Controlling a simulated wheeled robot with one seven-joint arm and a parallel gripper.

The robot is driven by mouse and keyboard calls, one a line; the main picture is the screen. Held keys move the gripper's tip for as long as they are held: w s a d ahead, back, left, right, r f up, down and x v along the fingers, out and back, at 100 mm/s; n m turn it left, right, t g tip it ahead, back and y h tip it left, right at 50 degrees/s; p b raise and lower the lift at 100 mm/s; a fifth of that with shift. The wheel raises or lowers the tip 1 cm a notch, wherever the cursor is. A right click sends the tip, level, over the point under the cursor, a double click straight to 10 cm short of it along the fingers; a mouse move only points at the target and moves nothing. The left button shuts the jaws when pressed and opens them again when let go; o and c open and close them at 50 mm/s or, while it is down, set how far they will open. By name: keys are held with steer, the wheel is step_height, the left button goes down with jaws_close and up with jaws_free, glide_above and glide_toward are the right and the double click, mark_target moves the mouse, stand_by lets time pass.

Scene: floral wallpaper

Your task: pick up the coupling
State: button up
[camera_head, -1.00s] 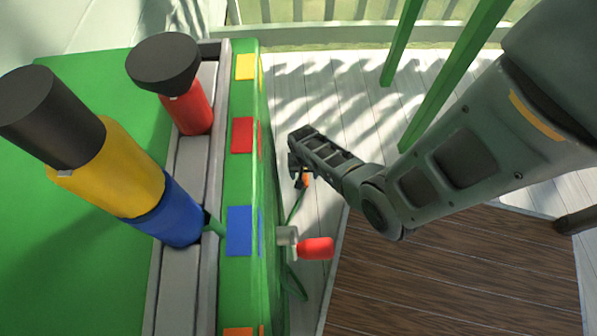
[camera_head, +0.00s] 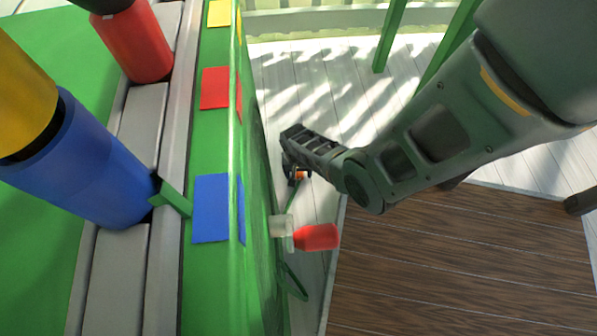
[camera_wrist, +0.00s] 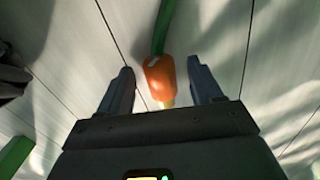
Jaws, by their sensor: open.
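The coupling (camera_wrist: 160,78) is an orange piece with a yellow tip, on the end of a green hose. In the wrist view it appears between the two fingers of my gripper (camera_wrist: 161,66), with a gap on each side. My gripper is open. In the head view the orange coupling (camera_head: 300,174) shows small at the end of my gripper (camera_head: 291,170), low over the pale planks and partly hidden by it. I cannot tell its exact height relative to the fingers.
A green cabinet (camera_head: 205,140) with coloured patches stands left of my arm. A red-handled tap (camera_head: 315,237) juts from its side near the hose (camera_head: 293,280). Blue (camera_head: 95,170) and red (camera_head: 140,45) cylinders stand on top. Dark wooden decking (camera_head: 450,260) lies at right.

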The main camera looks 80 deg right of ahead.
steer(key=shift+c, duration=0.4)
jaws_close()
steer(key=shift+r, duration=0.1)
steer(key=shift+r+p, duration=0.55)
steer(key=shift+p, duration=0.05)
step_height(320, 180, up, 4)
steer(key=p, duration=0.3)
steer(key=shift+f, duration=0.15)
steer(key=s+d+r+p, duration=0.3)
steer(key=s+d+r, duration=0.3)
steer(key=d, duration=0.4)
steer(key=shift+s, duration=0.15)
